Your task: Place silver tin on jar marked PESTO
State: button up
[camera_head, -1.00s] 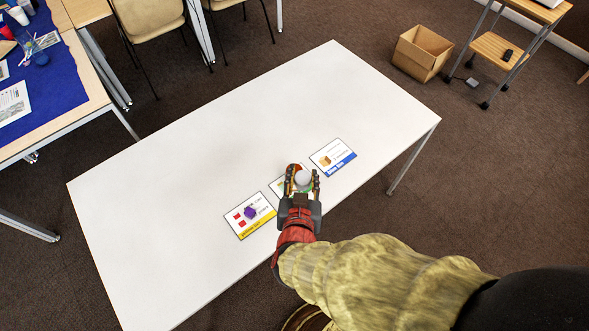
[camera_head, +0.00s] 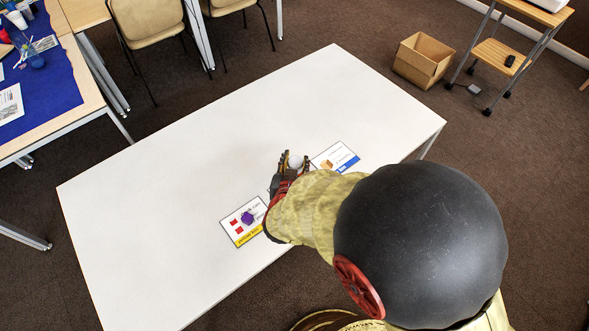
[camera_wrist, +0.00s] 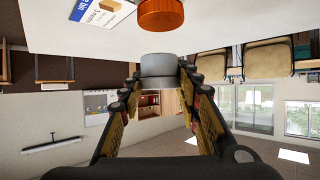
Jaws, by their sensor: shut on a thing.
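My gripper (camera_head: 295,163) is shut on the silver tin (camera_head: 296,158), a small pale grey cylinder held between the fingertips above the white table. In the wrist view the tin (camera_wrist: 159,70) sits between both fingers, and the picture looks upside down. An orange-brown round thing (camera_wrist: 161,15) stands just past the tin there, with a visible gap between them. It may be a jar or its lid, but no PESTO lettering shows. In the head view my arm and gripper hide this spot, so I cannot make out a jar.
The white table (camera_head: 170,180) is clear at the left and back. A yellow-edged card (camera_head: 236,232) bears a purple object (camera_head: 248,217). A blue-edged card (camera_head: 338,156) lies right of my gripper. A cardboard box (camera_head: 422,60) stands on the floor.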

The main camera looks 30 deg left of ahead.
aim_at(295, 167)
jog(key=shift+w+a+f, duration=0.25)
jog(key=shift+w+f, duration=0.05)
jog(key=shift+f, duration=0.15)
jog(key=shift+w+a+f+b, duration=0.1)
jog(key=shift+a+f+b, duration=0.05)
jog(key=shift+f+b, duration=1.25)
jog(key=shift+f, duration=0.3)
jog(key=o, duration=1.2)
jog(key=shift+c, duration=0.2)
jog(key=shift+r+p, duration=0.2)
jog(key=shift+p, duration=0.1)
jog(key=p+v, duration=0.4)
jog(key=v, duration=0.8)
jog(key=shift+f, duration=0.15)
